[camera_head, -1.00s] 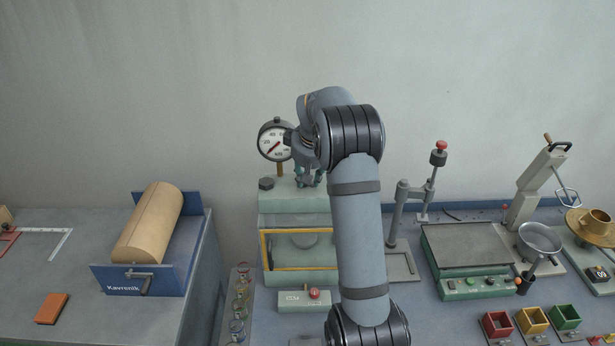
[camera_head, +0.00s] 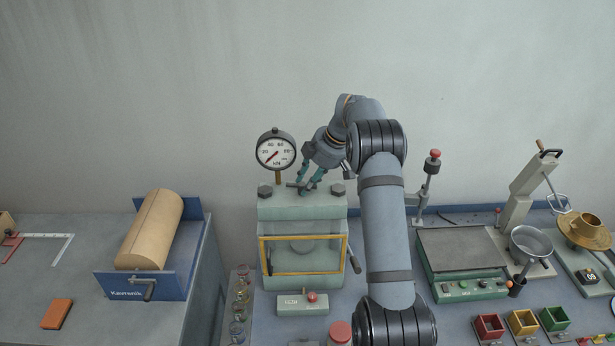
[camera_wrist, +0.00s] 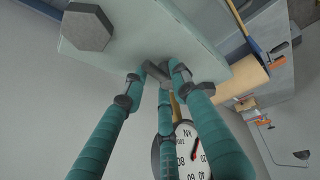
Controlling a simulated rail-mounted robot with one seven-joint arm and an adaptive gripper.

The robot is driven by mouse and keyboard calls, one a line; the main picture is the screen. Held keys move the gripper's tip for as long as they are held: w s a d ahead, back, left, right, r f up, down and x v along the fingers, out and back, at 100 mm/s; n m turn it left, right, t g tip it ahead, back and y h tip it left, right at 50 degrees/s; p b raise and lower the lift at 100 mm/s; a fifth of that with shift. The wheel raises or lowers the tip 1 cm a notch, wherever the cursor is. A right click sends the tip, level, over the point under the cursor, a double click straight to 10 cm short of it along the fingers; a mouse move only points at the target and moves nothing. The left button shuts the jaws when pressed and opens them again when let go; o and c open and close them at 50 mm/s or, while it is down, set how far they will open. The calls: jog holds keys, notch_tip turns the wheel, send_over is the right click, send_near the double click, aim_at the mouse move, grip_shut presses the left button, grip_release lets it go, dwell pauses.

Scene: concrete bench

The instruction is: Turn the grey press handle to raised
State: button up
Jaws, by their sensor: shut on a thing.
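The green press (camera_head: 300,207) stands on the bench with a round dial gauge (camera_head: 276,151) at its back left. A small grey handle (camera_head: 296,185) shows on its top between two dark hex bolts. My gripper (camera_head: 306,189) reaches down to it from the upper right, its teal fingers closed on it. In the wrist view, the fingers of my gripper (camera_wrist: 160,78) meet at the grey handle (camera_wrist: 155,70) against the pale press top (camera_wrist: 150,30). The fingers partly hide the handle, so its exact angle is hard to tell. A dark lever (camera_head: 354,260) hangs at the press's right side.
A yellow-framed window (camera_head: 302,256) fronts the press, with a small control box (camera_head: 302,302) before it. A blue stand with a tan cylinder (camera_head: 155,230) is left. A flat-topped green unit (camera_head: 460,255) is right. My arm covers bench right of the press.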

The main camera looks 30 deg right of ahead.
jog(key=shift+d+f+n+y+p, duration=0.2)
jog(key=shift+n+y+p, duration=0.1)
jog(key=shift+n+p, duration=0.65)
jog(key=shift+f+g, duration=0.1)
jog(key=shift+g, duration=0.2)
jog(key=o, duration=0.9)
jog(key=shift+c, duration=0.2)
jog(key=o, duration=0.3)
jog(key=shift+a+r, duration=0.1)
jog(key=shift+r, duration=0.1)
jog(key=shift+w, duration=0.1)
jog(key=shift+r, duration=0.1)
jog(key=v, duration=1.2)
